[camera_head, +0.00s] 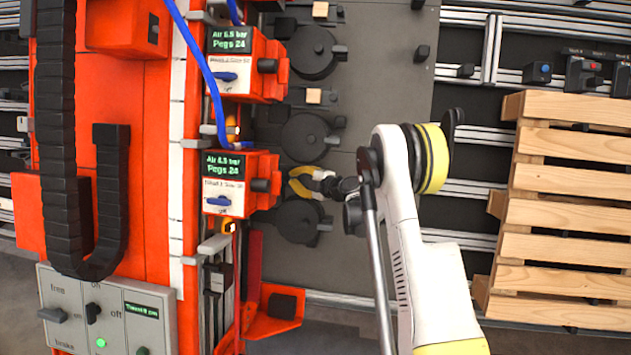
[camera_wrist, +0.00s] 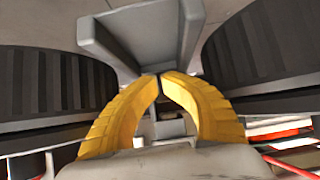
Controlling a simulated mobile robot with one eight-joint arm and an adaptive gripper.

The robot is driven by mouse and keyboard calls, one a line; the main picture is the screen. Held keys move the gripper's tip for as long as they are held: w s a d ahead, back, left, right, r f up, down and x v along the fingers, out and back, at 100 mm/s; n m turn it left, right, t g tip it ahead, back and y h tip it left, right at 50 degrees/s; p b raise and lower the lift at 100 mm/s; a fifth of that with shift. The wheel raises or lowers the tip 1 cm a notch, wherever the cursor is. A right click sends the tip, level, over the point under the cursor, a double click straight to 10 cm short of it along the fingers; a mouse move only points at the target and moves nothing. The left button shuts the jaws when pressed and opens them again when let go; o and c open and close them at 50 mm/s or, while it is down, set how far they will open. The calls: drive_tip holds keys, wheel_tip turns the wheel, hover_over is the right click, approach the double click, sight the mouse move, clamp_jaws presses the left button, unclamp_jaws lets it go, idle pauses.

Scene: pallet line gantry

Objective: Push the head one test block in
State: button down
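My gripper (camera_head: 294,184) is beside the lower orange nailing head (camera_head: 238,183), over the dark plate. Its yellow fingers curve in and their tips meet, or nearly meet, in the wrist view (camera_wrist: 161,76). No held object shows between them. A grey bracket-like piece (camera_wrist: 135,35) is just beyond the tips; contact cannot be told. Small wooden blocks show on dark holders in the head view, one at the middle (camera_head: 313,96) and one at the top (camera_head: 320,9). Which block belongs to head one cannot be read. No wooden block shows at my gripper; the fingers may hide one.
Black round knobs or discs (camera_head: 305,137) stand on the dark plate (camera_head: 385,70) near my gripper. The upper orange head (camera_head: 245,65) and blue hoses (camera_head: 205,70) are at left. A grey control panel (camera_head: 105,310) is lower left. A wooden pallet (camera_head: 565,205) stands at right.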

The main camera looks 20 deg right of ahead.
drive_tip(key=shift+w+a, duration=0.25)
drive_tip(key=shift+a, duration=0.4)
drive_tip(key=shift+s+d, duration=0.6)
drive_tip(key=shift+d, duration=0.05)
drive_tip(key=shift+s+d, duration=0.45)
drive_tip(key=shift+d, duration=0.35)
drive_tip(key=shift+s+d, duration=0.45)
drive_tip(key=shift+d, duration=0.3)
drive_tip(key=shift+s+d, duration=0.45)
drive_tip(key=shift+d, duration=0.35)
